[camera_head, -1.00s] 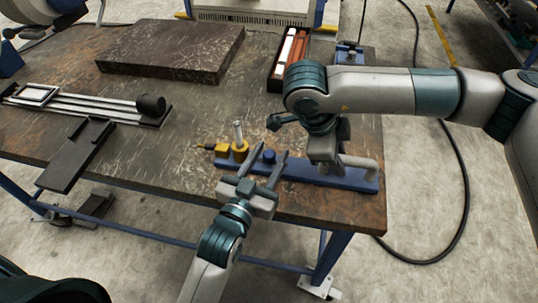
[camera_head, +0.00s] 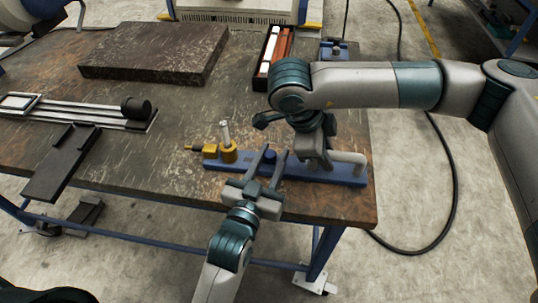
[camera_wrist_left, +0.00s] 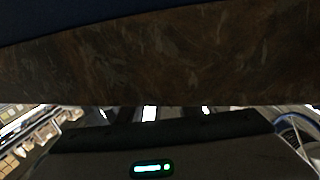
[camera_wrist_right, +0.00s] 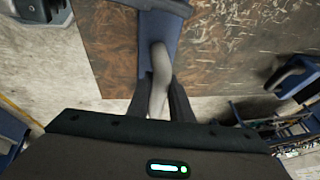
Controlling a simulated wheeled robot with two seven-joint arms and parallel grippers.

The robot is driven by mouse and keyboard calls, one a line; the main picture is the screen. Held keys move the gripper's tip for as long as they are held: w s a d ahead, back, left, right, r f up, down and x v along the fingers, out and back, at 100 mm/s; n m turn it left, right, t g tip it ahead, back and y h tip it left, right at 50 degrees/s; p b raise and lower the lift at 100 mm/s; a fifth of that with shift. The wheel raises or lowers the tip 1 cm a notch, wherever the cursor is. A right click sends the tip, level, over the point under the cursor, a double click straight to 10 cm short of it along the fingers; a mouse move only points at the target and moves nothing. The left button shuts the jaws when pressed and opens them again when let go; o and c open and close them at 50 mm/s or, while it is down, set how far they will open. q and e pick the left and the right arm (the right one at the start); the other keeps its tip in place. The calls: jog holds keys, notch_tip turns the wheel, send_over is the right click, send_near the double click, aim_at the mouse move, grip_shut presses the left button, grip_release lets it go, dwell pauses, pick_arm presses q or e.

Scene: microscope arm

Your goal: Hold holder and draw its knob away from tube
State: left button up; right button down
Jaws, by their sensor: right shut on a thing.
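The holder is a long blue base (camera_head: 350,178) on the table's front right, with a yellow collar (camera_head: 229,155) at its left end. A pale tube (camera_head: 225,132) stands upright in the collar. A yellow block with a small dark-tipped knob (camera_head: 190,148) sticks out to the collar's left. My right gripper (camera_wrist_right: 158,95) is shut on the grey post (camera_wrist_right: 158,65) at the base's right end, also seen in the head view (camera_head: 348,158).
A dark slab (camera_head: 155,52), a black-and-red box (camera_head: 272,58) and a rail device (camera_head: 80,108) lie on the worn table (camera_head: 150,165). A black plate (camera_head: 60,165) overhangs the front left edge.

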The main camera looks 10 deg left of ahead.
pick_arm(q)
jog(key=shift+o, duration=0.7)
jog(key=shift+s+a, duration=0.1)
jog(key=shift+s, duration=0.15)
jog(key=s+a, duration=0.2)
jog(key=s, duration=0.9)
jog(key=shift+a, duration=0.15)
jog(key=shift+s, duration=0.1)
pick_arm(e)
jog(key=c, duration=1.5)
grip_release()
jog(key=shift+r, duration=0.15)
